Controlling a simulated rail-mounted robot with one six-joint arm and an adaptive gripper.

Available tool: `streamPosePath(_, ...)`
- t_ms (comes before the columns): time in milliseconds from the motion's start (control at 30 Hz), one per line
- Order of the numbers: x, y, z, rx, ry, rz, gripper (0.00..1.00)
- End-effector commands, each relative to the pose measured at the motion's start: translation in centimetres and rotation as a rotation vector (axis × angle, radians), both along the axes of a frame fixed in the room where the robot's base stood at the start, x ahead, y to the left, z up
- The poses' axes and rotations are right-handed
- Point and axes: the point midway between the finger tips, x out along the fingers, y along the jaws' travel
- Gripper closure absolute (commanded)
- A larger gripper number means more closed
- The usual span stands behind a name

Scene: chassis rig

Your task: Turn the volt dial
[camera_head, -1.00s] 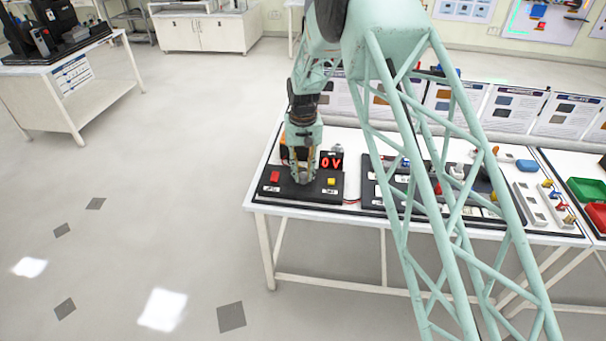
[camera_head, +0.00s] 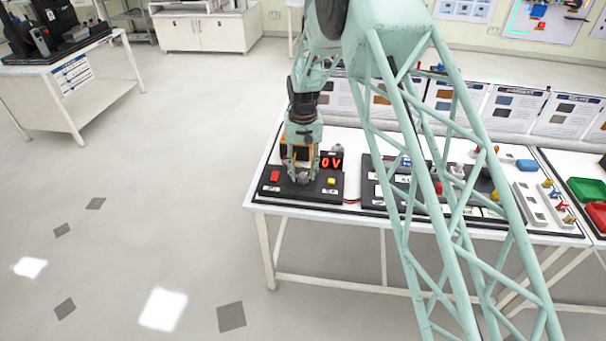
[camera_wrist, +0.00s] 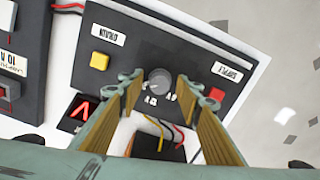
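The volt dial is a round grey knob (camera_wrist: 159,81) on a black panel (camera_wrist: 140,50), between a yellow button and a red button. In the head view the dial (camera_head: 304,178) shows just under my fingertips. My gripper (camera_wrist: 160,90) is open, with one finger on each side of the dial and a visible gap to both. In the head view my gripper (camera_head: 303,168) points down at the panel. The red display (camera_head: 331,162) reads 0 V. Whether the fingertips are level with the dial or above it, I cannot tell.
The red button (camera_wrist: 217,95) lies close to the right finger in the wrist view, and the yellow button (camera_wrist: 100,59) is on the left. Red and yellow wires (camera_wrist: 160,130) run below the dial. More panels and parts fill the table to the right.

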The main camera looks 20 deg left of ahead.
Motion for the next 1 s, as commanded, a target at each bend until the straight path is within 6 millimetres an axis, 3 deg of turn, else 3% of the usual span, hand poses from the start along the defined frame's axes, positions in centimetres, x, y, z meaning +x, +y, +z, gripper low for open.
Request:
streamPosePath(700,0.0,0.0,9.1,0.0,-0.001,0.0,0.68)
streamPosePath(1000,0.0,0.0,11.1,0.0,0.0,0.0,0.68)
